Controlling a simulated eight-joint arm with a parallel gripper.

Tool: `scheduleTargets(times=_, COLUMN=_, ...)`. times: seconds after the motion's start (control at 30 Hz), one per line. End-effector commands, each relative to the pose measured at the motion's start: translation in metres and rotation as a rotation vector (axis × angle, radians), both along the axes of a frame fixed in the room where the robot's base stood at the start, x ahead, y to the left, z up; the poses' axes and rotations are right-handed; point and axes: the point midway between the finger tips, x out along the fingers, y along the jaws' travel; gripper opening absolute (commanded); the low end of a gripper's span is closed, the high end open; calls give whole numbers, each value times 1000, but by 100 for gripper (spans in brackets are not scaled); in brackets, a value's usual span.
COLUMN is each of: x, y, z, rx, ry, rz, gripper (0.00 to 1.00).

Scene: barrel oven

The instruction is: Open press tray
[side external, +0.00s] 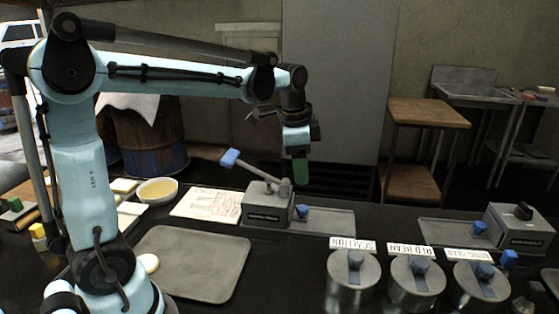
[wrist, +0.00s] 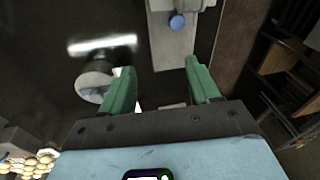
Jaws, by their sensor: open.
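The press (side external: 267,204) is a grey box with a raised lever ending in a blue handle (side external: 229,158). Its flat grey tray (side external: 332,222) extends to the right of the box, with a blue knob (side external: 302,211) near the box. In the wrist view a grey tray (wrist: 170,50) with a round blue knob (wrist: 177,21) lies beyond the fingertips. My gripper (side external: 300,180) hangs above the tray area, close to the press's right side, fingers down. In the wrist view its green fingers (wrist: 160,66) are apart, with nothing held between them.
Lidded canisters (side external: 354,272) with label cards stand at the front right. A second grey device (side external: 520,232) with a tray (side external: 440,230) is at the far right. A grey flat tray (side external: 190,262), a bowl (side external: 157,190) and a printed sheet (side external: 206,203) lie to the left.

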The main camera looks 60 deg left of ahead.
Motion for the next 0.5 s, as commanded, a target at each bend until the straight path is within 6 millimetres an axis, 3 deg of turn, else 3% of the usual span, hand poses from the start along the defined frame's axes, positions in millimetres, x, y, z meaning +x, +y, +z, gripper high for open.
scheduleTargets(times=0.2, x=33, y=28, z=-15, rx=8, ry=127, rz=-190, gripper=61)
scheduleTargets(times=0.5, x=46, y=43, z=-28, rx=-2, ry=194, rz=-306, gripper=61)
